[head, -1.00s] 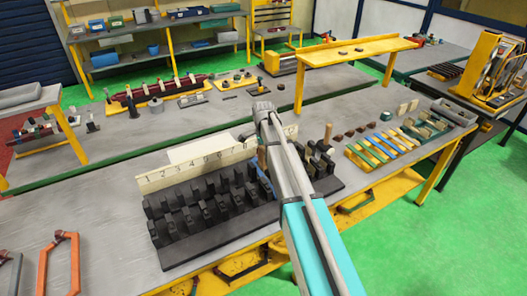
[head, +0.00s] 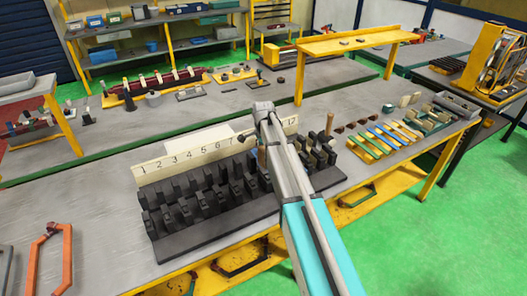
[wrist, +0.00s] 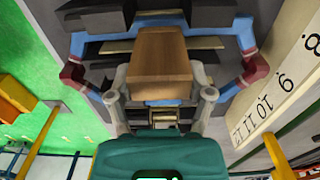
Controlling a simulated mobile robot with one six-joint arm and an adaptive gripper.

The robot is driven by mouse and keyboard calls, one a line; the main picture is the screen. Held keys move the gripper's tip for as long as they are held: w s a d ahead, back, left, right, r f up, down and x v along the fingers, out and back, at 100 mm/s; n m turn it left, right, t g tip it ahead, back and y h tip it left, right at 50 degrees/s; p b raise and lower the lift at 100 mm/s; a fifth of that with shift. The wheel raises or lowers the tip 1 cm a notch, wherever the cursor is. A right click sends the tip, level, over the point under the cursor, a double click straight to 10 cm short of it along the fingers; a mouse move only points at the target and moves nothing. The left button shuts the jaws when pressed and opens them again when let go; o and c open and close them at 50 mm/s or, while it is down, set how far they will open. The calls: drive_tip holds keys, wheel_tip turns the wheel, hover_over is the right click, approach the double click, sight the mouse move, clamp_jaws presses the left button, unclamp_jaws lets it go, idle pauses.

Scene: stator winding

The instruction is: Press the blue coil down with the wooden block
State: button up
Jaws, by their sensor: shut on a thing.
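In the wrist view, my gripper (wrist: 162,103) is shut on the wooden block (wrist: 158,65), a brown rectangular piece held between its two grey fingers. The blue coil (wrist: 243,38) spreads behind the block on both sides and has dark red sections at its left and right corners. The block overlaps the middle of the coil; whether they touch cannot be told. Dark slotted blocks lie behind the coil. In the head view, my arm covers most of the gripper and the coil cannot be made out.
A black stator rack (head: 215,235) stands on the grey bench in front of a numbered cream board (head: 185,165). Blue and yellow bars (head: 383,138) lie to the right. An orange coil frame (head: 38,262) lies at the left. A yellow shelf (head: 355,40) rises behind.

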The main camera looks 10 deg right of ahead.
drive_tip(key=shift+f+b, duration=0.3)
drive_tip(key=shift+f, duration=0.15)
drive_tip(key=shift+f+b, duration=0.6)
drive_tip(key=shift+f, duration=0.05)
idle(2.5)
drive_tip(key=shift+r, duration=0.15)
idle(0.6)
wheel_tip(320, 180, up, 11)
drive_tip(key=p, duration=1.1)
drive_tip(key=shift+r+p, duration=0.2)
drive_tip(key=shift+p, duration=0.1)
drive_tip(key=shift+s+f, duration=0.1)
drive_tip(key=shift+f, duration=0.05)
